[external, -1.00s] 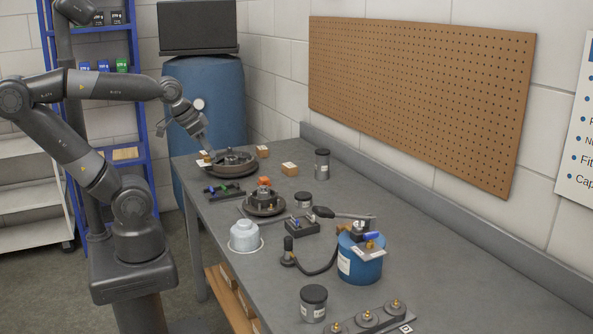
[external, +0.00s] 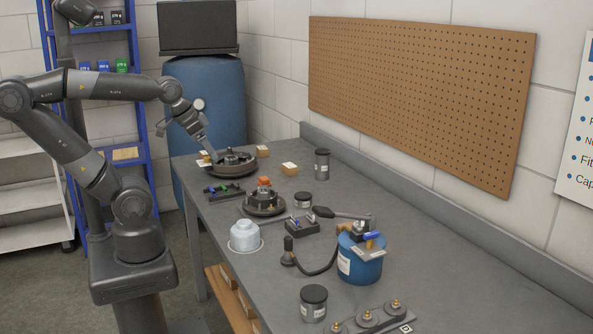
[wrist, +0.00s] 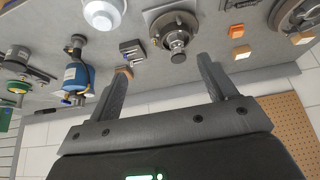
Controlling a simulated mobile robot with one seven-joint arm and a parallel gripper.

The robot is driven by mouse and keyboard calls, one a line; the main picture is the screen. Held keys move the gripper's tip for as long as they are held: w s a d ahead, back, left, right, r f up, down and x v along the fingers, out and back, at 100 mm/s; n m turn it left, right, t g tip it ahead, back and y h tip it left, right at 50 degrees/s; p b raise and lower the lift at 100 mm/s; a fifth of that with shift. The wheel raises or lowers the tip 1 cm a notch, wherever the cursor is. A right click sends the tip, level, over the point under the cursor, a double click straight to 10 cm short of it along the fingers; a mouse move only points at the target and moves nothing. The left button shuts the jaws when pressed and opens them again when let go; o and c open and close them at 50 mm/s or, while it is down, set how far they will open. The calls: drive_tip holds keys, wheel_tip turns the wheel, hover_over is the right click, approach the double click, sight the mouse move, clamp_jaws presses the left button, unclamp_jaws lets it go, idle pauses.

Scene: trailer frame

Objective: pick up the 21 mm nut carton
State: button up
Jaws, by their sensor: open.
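Small tan cartons with white tops or labels are in view, but their print is too small to read, so I cannot tell which is the 21 mm nut carton. In the external view one carton (external: 290,169) stands right of the large round hub and another (external: 262,151) behind it. A third (external: 204,156) is at the hub's left, partly hidden by my gripper (external: 215,157). The wrist view shows orange-tan cartons (wrist: 242,52) (wrist: 302,38) beyond the right finger. My gripper (wrist: 163,66) is open, with nothing between its fingers.
The large round hub (external: 243,170) is close to my gripper. The bench's right side is mostly clear.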

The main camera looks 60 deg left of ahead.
drive_tip(key=shift+o, duration=0.7)
drive_tip(key=shift+w, duration=0.1)
drive_tip(key=g, duration=0.1)
hover_over(290, 165)
drive_tip(key=s, duration=0.4)
wheel_tip(290, 165, down, 14)
drive_tip(key=f, duration=0.1)
drive_tip(key=shift+n, duration=0.4)
drive_tip(key=x, duration=0.5)
drive_tip(key=shift+a+r, duration=0.1)
drive_tip(key=shift+a, duration=0.15)
drive_tip(key=x, duration=0.5)
drive_tip(key=shift+d, duration=0.15)
drive_tip(key=c, duration=1.2)
